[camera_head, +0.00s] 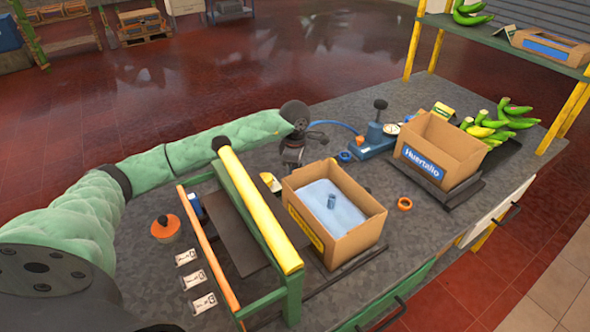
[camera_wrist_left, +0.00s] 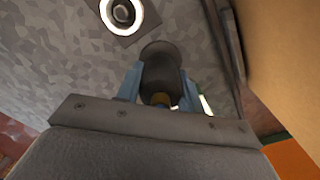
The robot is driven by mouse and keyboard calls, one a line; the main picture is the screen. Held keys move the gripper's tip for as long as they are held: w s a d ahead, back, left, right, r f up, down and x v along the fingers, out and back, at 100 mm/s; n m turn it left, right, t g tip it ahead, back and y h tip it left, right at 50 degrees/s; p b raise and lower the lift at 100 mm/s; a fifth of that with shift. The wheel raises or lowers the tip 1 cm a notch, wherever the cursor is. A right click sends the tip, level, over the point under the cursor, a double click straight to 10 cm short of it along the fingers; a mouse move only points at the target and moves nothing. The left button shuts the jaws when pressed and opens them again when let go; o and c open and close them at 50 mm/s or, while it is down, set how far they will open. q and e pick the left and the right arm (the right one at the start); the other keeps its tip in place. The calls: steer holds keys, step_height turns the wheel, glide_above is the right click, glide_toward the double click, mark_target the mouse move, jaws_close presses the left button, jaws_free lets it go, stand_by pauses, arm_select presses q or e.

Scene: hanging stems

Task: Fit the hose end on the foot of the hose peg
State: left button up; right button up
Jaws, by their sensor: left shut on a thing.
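My left gripper (camera_head: 291,160) is over the grey worktop, behind the box with the blue lining. In the left wrist view the gripper (camera_wrist_left: 160,92) is shut on a dark cylindrical piece (camera_wrist_left: 161,72) with a brass-coloured part, which I take as the hose end. A blue hose (camera_head: 338,124) runs from near this gripper to a blue pump. In the left wrist view a round dark post in a white ring (camera_wrist_left: 122,14) sits on a dark square plate, apart from the held piece; it may be the hose peg. The head view does not show the peg clearly. My right gripper is out of view.
A box with blue lining (camera_head: 359,236) stands close in front of the gripper. A yellow-topped rail (camera_head: 262,212) is at its left. The blue pump (camera_head: 374,138), a second box (camera_head: 448,139) and an orange ring (camera_head: 404,204) are at right. Bare worktop lies behind.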

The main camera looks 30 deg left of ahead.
arm_select(q)
steer(key=shift+f, duration=0.1)
stand_by(0.4)
steer(key=shift+f+b, duration=0.5)
steer(key=shift+b, duration=0.1)
stand_by(0.7)
steer(key=o, duration=1.7)
steer(key=shift+r, duration=1.55)
steer(key=shift+r+p, duration=0.45)
steer(key=shift+r, duration=2.5)
